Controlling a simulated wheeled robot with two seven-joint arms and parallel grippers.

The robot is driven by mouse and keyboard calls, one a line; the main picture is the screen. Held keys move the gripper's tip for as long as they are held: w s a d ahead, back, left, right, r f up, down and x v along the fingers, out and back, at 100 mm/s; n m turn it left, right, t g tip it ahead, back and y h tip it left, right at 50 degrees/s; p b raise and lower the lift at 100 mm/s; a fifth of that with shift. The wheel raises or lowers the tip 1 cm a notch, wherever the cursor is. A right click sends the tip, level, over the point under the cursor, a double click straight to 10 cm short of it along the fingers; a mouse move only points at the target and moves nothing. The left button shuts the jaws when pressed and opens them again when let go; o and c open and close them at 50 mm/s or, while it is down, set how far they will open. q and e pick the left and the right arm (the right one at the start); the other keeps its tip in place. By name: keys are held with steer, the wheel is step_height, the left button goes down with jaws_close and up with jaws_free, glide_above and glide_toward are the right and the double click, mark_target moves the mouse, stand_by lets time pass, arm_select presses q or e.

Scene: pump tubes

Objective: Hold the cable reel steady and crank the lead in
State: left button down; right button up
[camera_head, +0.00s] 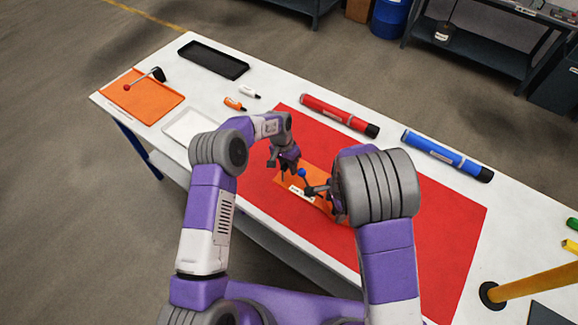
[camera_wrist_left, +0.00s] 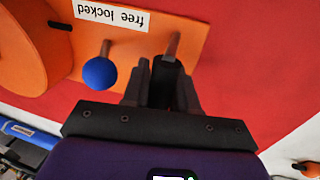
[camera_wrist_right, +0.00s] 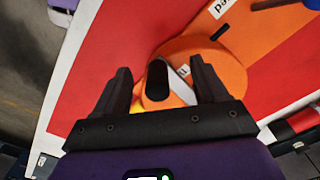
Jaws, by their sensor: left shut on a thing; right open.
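The orange cable reel (camera_wrist_right: 202,62) sits on an orange base plate (camera_head: 294,184) on the red mat. In the left wrist view the reel's disc (camera_wrist_left: 28,48) is at the left, beside a "free locked" label (camera_wrist_left: 110,14) and a blue ball knob (camera_wrist_left: 100,73) on a stem. In the head view my right arm hides most of the reel.
A red tube (camera_head: 340,115) and a blue tube (camera_head: 447,155) lie behind the reel. A black tray (camera_head: 213,59), a white tray (camera_head: 174,128), two markers and an orange board (camera_head: 140,102) with a red-knobbed lever are at the left. A yellow post (camera_head: 540,281) stands at the right.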

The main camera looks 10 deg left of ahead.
arm_select(q)
steer(key=shift+a, duration=0.1)
arm_select(e)
steer(key=shift+r, duration=3.05)
arm_select(q)
steer(key=c, duration=0.8)
jaws_free()
steer(key=shift+r, duration=0.1)
step_height(320, 180, up, 8)
steer(key=a, duration=0.1)
steer(key=shift+w+a, duration=0.15)
steer(key=shift+w, duration=0.2)
